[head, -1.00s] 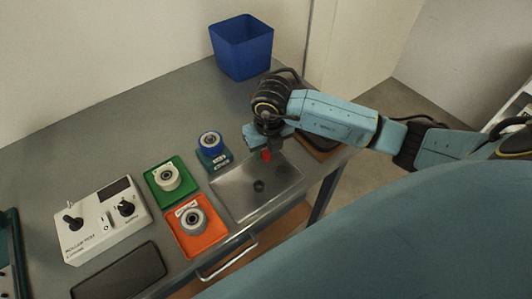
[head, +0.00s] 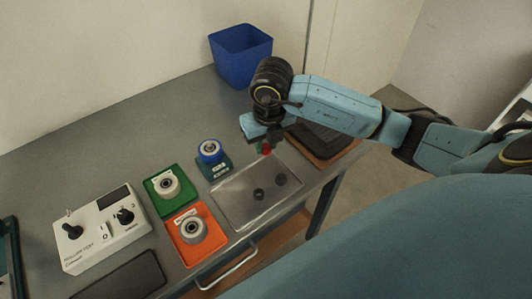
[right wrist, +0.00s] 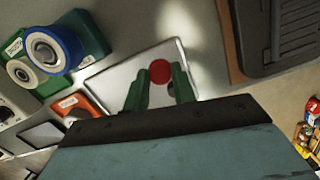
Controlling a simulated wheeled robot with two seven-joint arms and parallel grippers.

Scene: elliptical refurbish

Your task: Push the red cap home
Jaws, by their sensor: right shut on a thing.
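The red cap (head: 265,149) is held under my right gripper (head: 263,142), over the far edge of the metal tray (head: 232,199) in the head view. In the right wrist view the cap's round red face (right wrist: 160,72) sits between the two green fingertips of that gripper (right wrist: 160,82), which is shut on it. The cap looks clear of the tray. A dark round piece (head: 259,194) lies on the tray, and a second dark round spot (head: 281,180) is to its right. I cannot tell what that spot is. My left gripper is out of view.
Left of the tray are a blue-rimmed roller (head: 210,149) on a dark teal stand, a green tray (head: 155,198) and an orange tray (head: 184,254), each with a roller. A control box (head: 90,235) stands farther left. A blue bin (head: 240,62) stands at the back.

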